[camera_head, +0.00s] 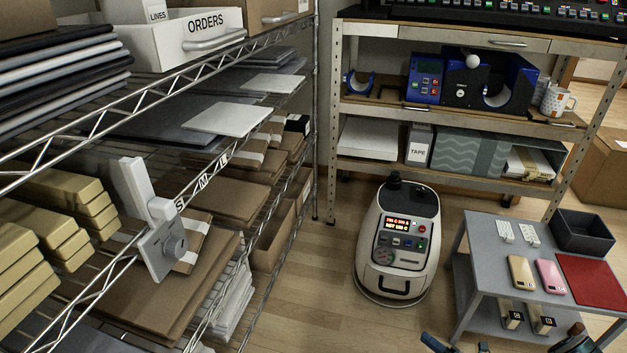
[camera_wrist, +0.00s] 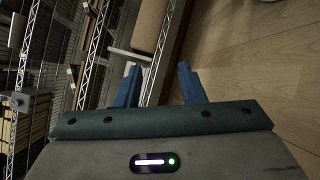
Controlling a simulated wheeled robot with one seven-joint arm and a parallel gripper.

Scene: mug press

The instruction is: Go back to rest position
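My gripper (camera_wrist: 159,67) shows in the wrist view with its two blue fingers spread apart and nothing held between them. It points toward wire shelving and the wooden floor. Dark and blue parts at the bottom edge of the head view, near the grey table, look like pieces of my arm, mostly cut off. The blue mug press (camera_head: 488,82) stands on the middle shelf of the metal rack at the back. A patterned white mug (camera_head: 557,100) stands at its right. My gripper is well apart from both.
A grey side table (camera_head: 490,260) at right bears phones, a red mat (camera_head: 597,277) and a dark bin (camera_head: 583,231). A white floor machine (camera_head: 398,240) stands in the middle. Wire shelving with boxes fills the left. Floor shows between the shelving and machine.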

